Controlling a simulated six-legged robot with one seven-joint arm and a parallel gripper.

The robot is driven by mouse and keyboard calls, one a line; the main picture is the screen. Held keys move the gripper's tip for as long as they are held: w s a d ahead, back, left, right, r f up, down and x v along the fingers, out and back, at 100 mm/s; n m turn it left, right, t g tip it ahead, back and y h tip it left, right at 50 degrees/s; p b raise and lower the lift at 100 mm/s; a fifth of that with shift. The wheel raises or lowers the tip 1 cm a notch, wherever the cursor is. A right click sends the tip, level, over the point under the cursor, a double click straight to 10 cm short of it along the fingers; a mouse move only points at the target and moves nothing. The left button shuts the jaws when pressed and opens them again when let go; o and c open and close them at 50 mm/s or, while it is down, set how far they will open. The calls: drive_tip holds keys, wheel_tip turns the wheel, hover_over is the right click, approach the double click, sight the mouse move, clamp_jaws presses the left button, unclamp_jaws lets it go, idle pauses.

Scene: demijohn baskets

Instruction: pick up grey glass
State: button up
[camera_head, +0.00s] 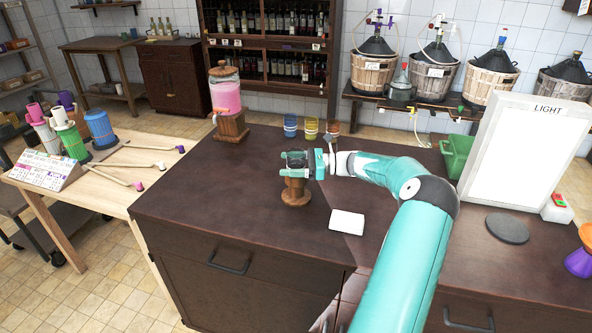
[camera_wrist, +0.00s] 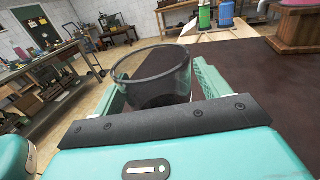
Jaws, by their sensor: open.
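The grey glass (camera_wrist: 158,88) is a see-through tumbler with a dark round rim, seen in the wrist view between the two fingers. In the head view the grey glass (camera_head: 296,158) is small and partly covered by my gripper (camera_head: 294,165). It appears to stand upright on a round wooden stand (camera_head: 296,192) on the dark counter. My gripper is open, with a finger on each side of the glass. It also shows in the wrist view (camera_wrist: 155,95). I cannot tell whether either finger touches the glass.
Blue, yellow and brown glasses (camera_head: 311,129) stand in a row behind my gripper. A pink-filled dispenser (camera_head: 226,95) is at the back left. A white cloth or card (camera_head: 347,222) lies in front. A light panel (camera_head: 522,150) stands right. The counter's left front is clear.

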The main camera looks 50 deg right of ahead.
sight(290, 154)
drive_tip(key=c, duration=1.1)
drive_tip(key=shift+c, duration=0.2)
drive_tip(key=shift+r, duration=0.55)
wheel_tip(290, 154, up, 2)
drive_tip(key=shift+r, duration=0.1)
drive_tip(key=s+a+r, duration=0.1)
drive_tip(key=s+r, duration=0.8)
drive_tip(key=s, duration=0.5)
drive_tip(key=shift+a+r, duration=0.15)
drive_tip(key=shift+r, duration=0.2)
